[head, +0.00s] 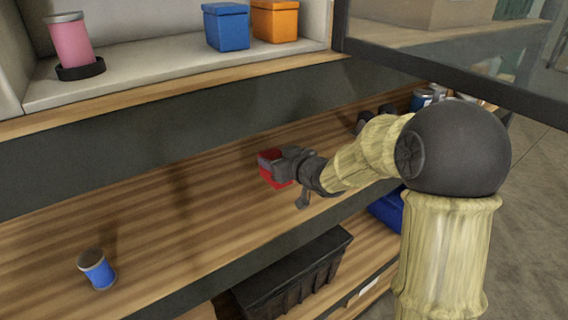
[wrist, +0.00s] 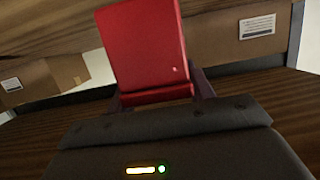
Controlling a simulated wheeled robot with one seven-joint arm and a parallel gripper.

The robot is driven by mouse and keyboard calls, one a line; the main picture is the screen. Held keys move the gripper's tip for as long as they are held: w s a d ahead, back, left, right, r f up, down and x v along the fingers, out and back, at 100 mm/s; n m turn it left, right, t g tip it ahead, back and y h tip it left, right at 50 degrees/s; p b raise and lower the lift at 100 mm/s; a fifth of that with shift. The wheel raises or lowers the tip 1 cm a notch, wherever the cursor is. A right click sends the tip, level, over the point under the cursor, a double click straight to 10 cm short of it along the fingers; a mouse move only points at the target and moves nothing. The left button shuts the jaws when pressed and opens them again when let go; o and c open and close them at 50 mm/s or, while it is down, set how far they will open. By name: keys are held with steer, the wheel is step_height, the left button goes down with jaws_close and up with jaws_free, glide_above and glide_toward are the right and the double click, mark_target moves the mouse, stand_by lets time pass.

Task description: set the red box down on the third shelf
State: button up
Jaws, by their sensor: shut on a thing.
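The red box (head: 268,174) is in my gripper (head: 280,168), over the middle of a wooden shelf board in the head view. My gripper is shut on it and partly hides it. In the wrist view the red box (wrist: 143,45) stands out tilted beyond the dark gripper body (wrist: 165,135). The wooden shelf (head: 190,205) runs across the head view, below a shelf with a pale floor. I cannot tell whether the box touches the shelf board.
A blue can (head: 97,270) stands at the left of the wooden shelf. Dark objects and a blue-white can (head: 422,100) stand at its right end. Above are a pink jar (head: 70,42), a blue box (head: 227,27) and an orange box (head: 275,20). A black crate (head: 295,275) sits below.

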steer(key=shift+f, duration=0.6)
steer(key=shift+w+f+p, duration=0.1)
steer(key=shift+f+p, duration=0.3)
steer(key=shift+f, duration=1.5)
steer(key=shift+f, duration=0.1)
steer(key=o, duration=1.2)
steer(key=shift+d, duration=0.1)
